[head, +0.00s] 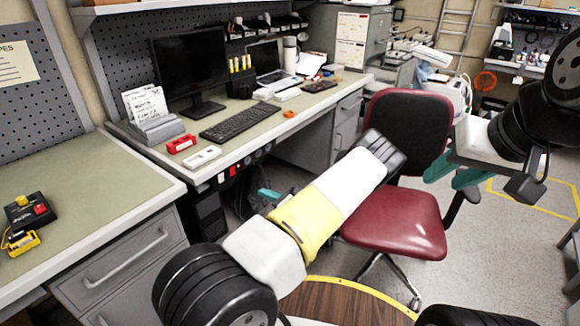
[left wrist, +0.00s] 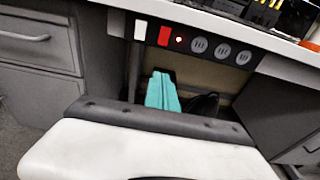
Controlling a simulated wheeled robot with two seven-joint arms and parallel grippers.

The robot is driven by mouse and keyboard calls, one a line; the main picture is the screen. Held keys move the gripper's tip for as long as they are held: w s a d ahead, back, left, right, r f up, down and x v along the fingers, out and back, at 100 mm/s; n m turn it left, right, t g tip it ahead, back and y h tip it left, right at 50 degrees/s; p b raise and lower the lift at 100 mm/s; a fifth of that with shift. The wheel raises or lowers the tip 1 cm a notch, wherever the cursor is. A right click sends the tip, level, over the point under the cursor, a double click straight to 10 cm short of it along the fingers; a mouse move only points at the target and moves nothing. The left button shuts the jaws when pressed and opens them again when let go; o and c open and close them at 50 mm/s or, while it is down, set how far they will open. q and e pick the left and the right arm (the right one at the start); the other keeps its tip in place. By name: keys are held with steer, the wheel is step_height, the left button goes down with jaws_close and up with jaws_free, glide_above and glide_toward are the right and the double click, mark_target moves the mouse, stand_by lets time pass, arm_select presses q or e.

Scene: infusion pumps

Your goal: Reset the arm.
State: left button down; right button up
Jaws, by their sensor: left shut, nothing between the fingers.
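My left gripper (left wrist: 162,92) shows teal fingers pressed together in the left wrist view, with nothing between them. It points at the dark space under the desk. In the head view only a teal tip of my left gripper (head: 268,193) shows, beside my left arm, which hides the rest. That arm, with a yellow band, reaches up and across the middle of the view. My right gripper (head: 455,176) is at the right, near the chair, with its two teal fingers apart and empty.
A desk (head: 225,155) holds a monitor (head: 190,65), a keyboard (head: 240,121) and a red tool (head: 181,143). A red chair (head: 397,222) stands behind my left arm. A side bench (head: 85,195) carries a black and yellow device (head: 27,218). Floor is clear at the right.

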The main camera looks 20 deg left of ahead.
arm_select(q)
steer(key=s+d+r+n+g+h, duration=0.1)
steer(key=s+r+n+g+h, duration=0.3)
steer(key=s+r+n, duration=0.4)
steer(key=s+d+r+n+g+h, duration=0.1)
steer(key=s+r+n+g+h, duration=0.3)
steer(key=r, duration=0.6)
steer(key=s+d+r+n+t+h, duration=0.4)
steer(key=s+d+r+n, duration=0.1)
steer(key=s+r, duration=0.4)
steer(key=s+d+r+n+t+h, duration=0.4)
steer(key=s+d+r, duration=0.4)
steer(key=s+r, duration=0.2)
step_height(320, 180, up, 2)
steer(key=shift+s+d+r+n+h, duration=0.3)
steer(key=shift+n+h, duration=0.1)
steer(key=shift+h, duration=0.4)
